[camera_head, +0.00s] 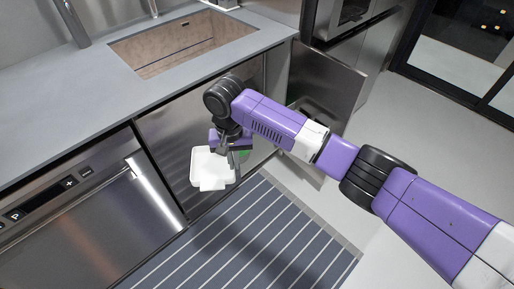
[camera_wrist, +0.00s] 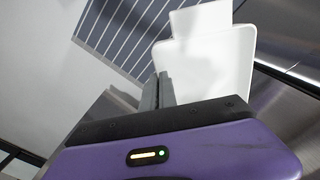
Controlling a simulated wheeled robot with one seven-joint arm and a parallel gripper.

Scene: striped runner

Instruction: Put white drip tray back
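The white drip tray (camera_head: 212,168) is in the air in front of the steel cabinet fronts below the sink, above the striped runner's edge. My gripper (camera_head: 232,152) is at the tray's right side in the head view, pointing down. In the wrist view the tray (camera_wrist: 210,62) lies beyond the fingers, with a narrower tab at its far end. The two grey fingers (camera_wrist: 157,92) are close together at the tray's edge, and the tray appears held between them. The exact contact is partly hidden.
An open steel cabinet door (camera_head: 333,85) stands right of the counter, with a dark opening behind my arm. A dishwasher (camera_head: 85,215) is at the left, and a sink (camera_head: 185,45) is set in the grey counter (camera_head: 100,85). The striped runner (camera_head: 250,240) covers the floor in front.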

